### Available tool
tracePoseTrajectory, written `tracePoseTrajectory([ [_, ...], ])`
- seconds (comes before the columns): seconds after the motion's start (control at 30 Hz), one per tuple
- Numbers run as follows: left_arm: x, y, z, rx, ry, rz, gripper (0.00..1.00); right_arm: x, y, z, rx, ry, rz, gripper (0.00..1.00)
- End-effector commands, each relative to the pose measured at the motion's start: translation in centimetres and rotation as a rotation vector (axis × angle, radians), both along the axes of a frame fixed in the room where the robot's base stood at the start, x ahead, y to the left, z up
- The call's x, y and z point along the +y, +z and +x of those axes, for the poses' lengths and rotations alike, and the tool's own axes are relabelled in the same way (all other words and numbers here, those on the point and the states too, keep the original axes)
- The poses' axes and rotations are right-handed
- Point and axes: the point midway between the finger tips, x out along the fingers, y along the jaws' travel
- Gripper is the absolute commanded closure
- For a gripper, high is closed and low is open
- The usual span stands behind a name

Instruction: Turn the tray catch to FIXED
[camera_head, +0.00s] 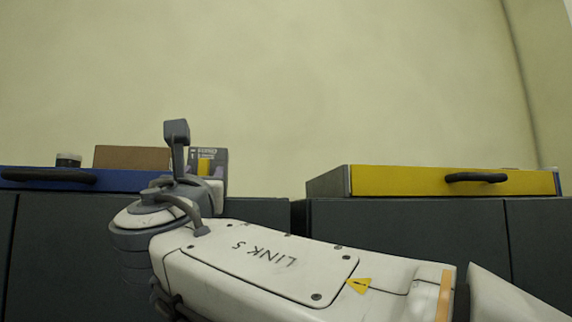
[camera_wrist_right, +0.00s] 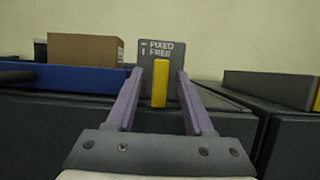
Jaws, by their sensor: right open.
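The tray catch is a dark grey plate (camera_wrist_right: 176,53) marked FIXED above FREE, with an upright yellow lever (camera_wrist_right: 160,84) in front of it. In the head view the plate (camera_head: 221,160) stands right of the blue tray, partly hidden by my right wrist. My right gripper (camera_wrist_right: 160,73) is open, its two purple fingers on either side of the yellow lever with gaps visible on both sides. Whether the fingertips reach as deep as the lever is hard to tell. The blue tray (camera_wrist_right: 80,78) is left of the catch. My left gripper is not in view.
A brown box (camera_head: 131,157) and a small dark jar (camera_head: 68,160) stand at the blue tray. A yellow-fronted tray (camera_head: 400,181) with a black handle sits on the dark cabinet (camera_head: 410,230) to the right. A gap separates the cabinets.

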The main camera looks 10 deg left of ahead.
Motion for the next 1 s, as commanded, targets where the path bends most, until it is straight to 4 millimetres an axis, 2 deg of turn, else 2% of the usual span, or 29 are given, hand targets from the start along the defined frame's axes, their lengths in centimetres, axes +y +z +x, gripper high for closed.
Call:
tracePoseTrajectory([
  [0.03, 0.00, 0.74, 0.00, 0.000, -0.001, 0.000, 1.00, 0.15, 0.52, 0.60, 0.001, -0.002, 0.000, 0.47],
  [0.17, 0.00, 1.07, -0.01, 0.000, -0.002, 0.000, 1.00, 0.35, 0.64, 1.35, 0.001, -0.001, 0.001, 0.47],
  [0.47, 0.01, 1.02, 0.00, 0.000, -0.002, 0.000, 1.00, 0.41, 0.55, 1.49, 0.001, 0.000, 0.001, 0.47],
  [0.5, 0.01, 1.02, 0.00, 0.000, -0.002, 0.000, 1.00, 0.41, 0.56, 1.49, 0.001, 0.000, 0.001, 0.63],
  [0.6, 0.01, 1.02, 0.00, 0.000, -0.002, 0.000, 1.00, 0.41, 0.55, 1.48, 0.001, 0.000, 0.001, 1.00],
  [1.0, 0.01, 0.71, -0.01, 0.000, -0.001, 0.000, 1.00, 0.43, 0.42, 1.47, 0.012, 0.001, 0.039, 1.00],
])
